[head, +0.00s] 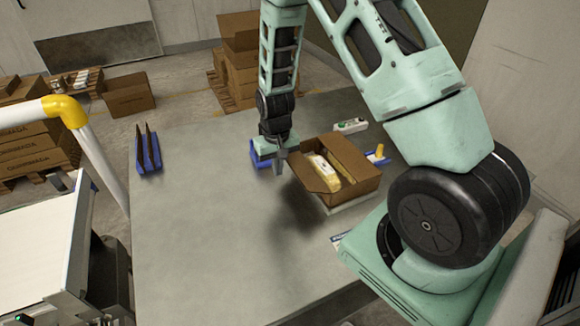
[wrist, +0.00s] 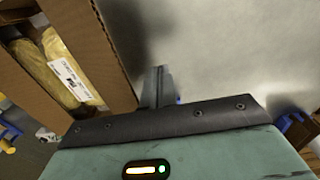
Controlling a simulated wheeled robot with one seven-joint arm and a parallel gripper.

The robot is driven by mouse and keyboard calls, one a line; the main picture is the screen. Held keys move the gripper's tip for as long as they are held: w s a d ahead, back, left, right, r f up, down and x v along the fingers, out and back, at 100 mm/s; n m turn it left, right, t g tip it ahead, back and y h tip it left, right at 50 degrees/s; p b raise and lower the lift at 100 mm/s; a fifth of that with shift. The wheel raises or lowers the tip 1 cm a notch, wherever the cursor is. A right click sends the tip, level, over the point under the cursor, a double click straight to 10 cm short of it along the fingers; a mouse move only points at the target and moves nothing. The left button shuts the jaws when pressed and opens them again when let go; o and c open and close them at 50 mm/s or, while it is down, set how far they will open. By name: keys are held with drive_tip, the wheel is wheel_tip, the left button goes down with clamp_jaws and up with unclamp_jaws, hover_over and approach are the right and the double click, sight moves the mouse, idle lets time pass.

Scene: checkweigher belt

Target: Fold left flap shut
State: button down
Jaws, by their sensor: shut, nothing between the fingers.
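An open cardboard box (head: 358,190) stands on the grey table, with yellowish packages (head: 326,171) inside; one carries a white label. Its left flap (head: 305,174) slopes outward from the left edge, and the packages are uncovered. In the wrist view the box (wrist: 28,75) fills the left side, with a brown cardboard panel (wrist: 100,40), seemingly this flap, nearest the fingers. My gripper (head: 280,170) points down just left of the flap, shut and empty. Its fingers also show in the wrist view (wrist: 158,85), close beside the cardboard; I cannot tell whether they touch it.
A blue holder (head: 258,156) sits behind my gripper. A white device (head: 350,126) and a yellow-topped item (head: 379,151) lie beyond the box. A blue rack with dark plates (head: 148,152) stands at the far left. The table's middle left (head: 200,220) is clear.

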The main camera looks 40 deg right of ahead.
sight(295, 163)
drive_tip(key=shift+s+d+r, duration=0.15)
drive_tip(key=shift+s+d, duration=0.1)
drive_tip(key=shift+d, duration=0.55)
drive_tip(key=shift+s+d+r, duration=0.1)
drive_tip(key=shift+s+d, duration=0.1)
drive_tip(key=shift+d, duration=0.6)
drive_tip(key=shift+s+d+r, duration=0.15)
drive_tip(key=shift+s+d, duration=0.1)
drive_tip(key=shift+d, duration=0.65)
drive_tip(key=shift+s+d+r+p, duration=0.2)
drive_tip(key=shift+d+r+p, duration=0.15)
drive_tip(key=shift+d, duration=0.35)
drive_tip(key=shift+s+d+r+p, duration=0.25)
drive_tip(key=shift+d+r, duration=0.2)
drive_tip(key=shift+d, duration=0.2)
drive_tip(key=shift+s+d+r+p, duration=0.15)
drive_tip(key=shift+d+r+p, duration=0.2)
drive_tip(key=shift+d, duration=0.45)
drive_tip(key=shift+s+d+f+b, duration=0.15)
drive_tip(key=shift+d, duration=0.4)
drive_tip(key=shift+s+d+f+b, duration=0.1)
drive_tip(key=shift+s+d+f, duration=0.1)
drive_tip(key=shift+d, duration=0.4)
drive_tip(key=shift+s+d+f+b, duration=0.1)
drive_tip(key=shift+s+d+b, duration=0.05)
drive_tip(key=shift+d, duration=0.4)
